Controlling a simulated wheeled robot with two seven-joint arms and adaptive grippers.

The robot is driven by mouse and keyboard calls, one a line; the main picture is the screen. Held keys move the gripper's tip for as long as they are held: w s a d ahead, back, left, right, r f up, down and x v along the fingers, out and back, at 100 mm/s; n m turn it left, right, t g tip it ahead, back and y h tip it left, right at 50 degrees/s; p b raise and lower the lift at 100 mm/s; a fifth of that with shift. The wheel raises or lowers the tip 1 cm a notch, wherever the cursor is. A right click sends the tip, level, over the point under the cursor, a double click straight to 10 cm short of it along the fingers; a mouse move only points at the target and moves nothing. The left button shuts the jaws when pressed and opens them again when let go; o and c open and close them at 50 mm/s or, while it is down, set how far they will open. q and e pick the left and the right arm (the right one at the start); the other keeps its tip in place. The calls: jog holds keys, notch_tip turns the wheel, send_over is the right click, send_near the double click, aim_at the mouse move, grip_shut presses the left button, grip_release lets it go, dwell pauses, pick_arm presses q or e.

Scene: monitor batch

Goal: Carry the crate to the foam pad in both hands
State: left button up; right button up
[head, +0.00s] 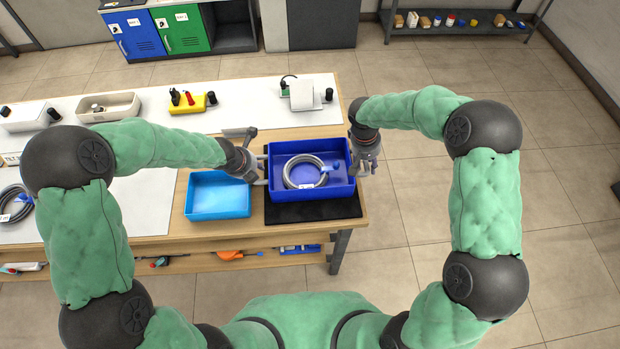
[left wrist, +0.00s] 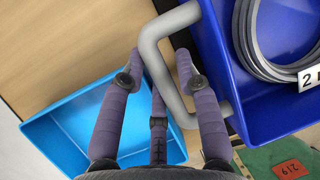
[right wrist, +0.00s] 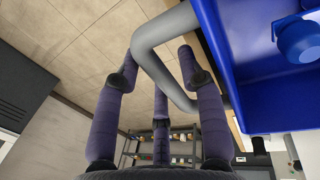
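The dark blue crate (head: 337,193) has grey bar handles and holds a coiled grey hose (head: 290,174). It is level, above or on the rear part of the black foam pad (head: 315,211); I cannot tell whether they touch. The pad's front strip shows bare. My left gripper (head: 258,172) is shut on the left handle, which passes between its fingers in the left wrist view (left wrist: 157,65). My right gripper (head: 358,160) is shut on the right handle, likewise between the fingers in the right wrist view (right wrist: 157,65).
A light blue bin (head: 218,196) stands left of the crate, close to my left gripper. Behind are a yellow holder (head: 192,104) and a stand with a white panel (head: 304,94). The table's right edge is close beside the crate. Floor beyond is clear.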

pick_arm(q)
jog(key=shift+s+a+f, duration=0.1)
jog(key=shift+s, duration=0.05)
jog(key=shift+a+r, duration=0.15)
jog(key=shift+r, duration=0.35)
pick_arm(e)
jog(key=shift+w, duration=0.1)
pick_arm(q)
jog(key=v, duration=0.5)
jog(key=shift+s+r, duration=0.15)
jog(key=shift+r, duration=0.1)
pick_arm(e)
jog(key=shift+a, duration=0.15)
pick_arm(q)
jog(key=shift+s+r, duration=0.3)
jog(key=shift+r, duration=0.4)
pick_arm(e)
jog(key=shift+r, duration=0.15)
notch_tip(320, 180, up, 12)
jog(key=a, duration=0.2)
jog(key=shift+f, duration=0.25)
jog(key=shift+a, duration=0.1)
pick_arm(q)
jog(key=p+v, duration=0.7)
pick_arm(e)
notch_tip(320, 180, up, 7)
